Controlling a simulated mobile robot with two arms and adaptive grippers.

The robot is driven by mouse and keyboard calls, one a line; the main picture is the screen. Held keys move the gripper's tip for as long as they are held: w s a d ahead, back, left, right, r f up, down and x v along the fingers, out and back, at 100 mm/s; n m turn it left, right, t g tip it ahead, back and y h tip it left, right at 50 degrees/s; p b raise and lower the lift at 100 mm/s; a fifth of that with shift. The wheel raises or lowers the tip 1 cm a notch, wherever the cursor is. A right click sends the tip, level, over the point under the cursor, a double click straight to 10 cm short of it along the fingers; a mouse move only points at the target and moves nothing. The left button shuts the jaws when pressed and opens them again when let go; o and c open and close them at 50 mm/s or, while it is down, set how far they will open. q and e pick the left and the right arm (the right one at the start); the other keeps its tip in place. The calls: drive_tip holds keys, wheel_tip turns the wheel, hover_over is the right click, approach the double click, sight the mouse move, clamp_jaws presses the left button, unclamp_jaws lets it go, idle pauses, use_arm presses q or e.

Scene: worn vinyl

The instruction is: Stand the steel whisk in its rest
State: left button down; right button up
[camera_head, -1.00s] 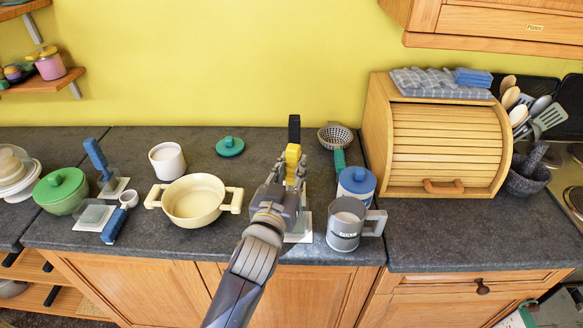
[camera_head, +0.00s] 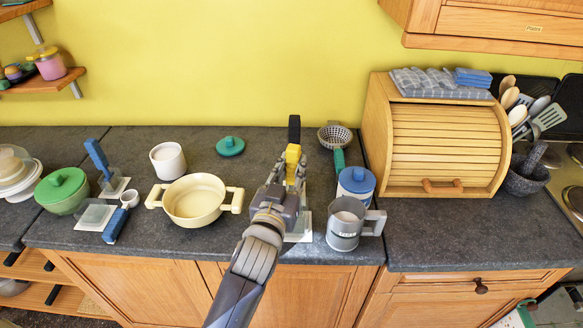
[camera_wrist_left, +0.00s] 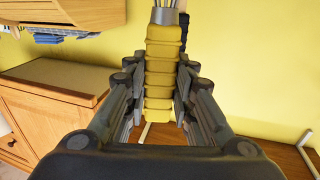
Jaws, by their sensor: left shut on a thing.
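My left gripper (camera_head: 291,178) is shut on the steel whisk's yellow ribbed handle (camera_head: 292,155). The left wrist view shows the handle (camera_wrist_left: 162,75) between the finger pads (camera_wrist_left: 160,92), with a steel collar and the start of the wires (camera_wrist_left: 164,14) at the picture's top edge. The rest of the wires is out of that view and hidden by my arm in the head view. A black upright piece (camera_head: 294,130) shows just beyond the handle. A pale plate (camera_head: 300,233) lies partly under the gripper, perhaps the rest's base; whether the whisk touches it is hidden. My right gripper is not in view.
A cream pot (camera_head: 195,201) stands left of my gripper. A grey mug (camera_head: 343,232) and blue-lidded jar (camera_head: 356,182) stand close on the right, with a strainer (camera_head: 336,137) behind. A wooden roll-top box (camera_head: 440,150) is farther right. The right front counter is clear.

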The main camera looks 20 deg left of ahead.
use_arm(q)
drive_tip(key=shift+f+b, duration=0.45)
drive_tip(key=shift+f, duration=0.15)
idle(0.8)
drive_tip(key=c, duration=1.3)
unclamp_jaws()
drive_tip(key=shift+s, duration=0.15)
drive_tip(key=shift+s+d+p, duration=0.2)
drive_tip(key=shift+s+p, duration=0.15)
drive_tip(key=shift+s, duration=3.55)
wheel_tip(320, 180, up, 10)
drive_tip(key=shift+r, duration=0.1)
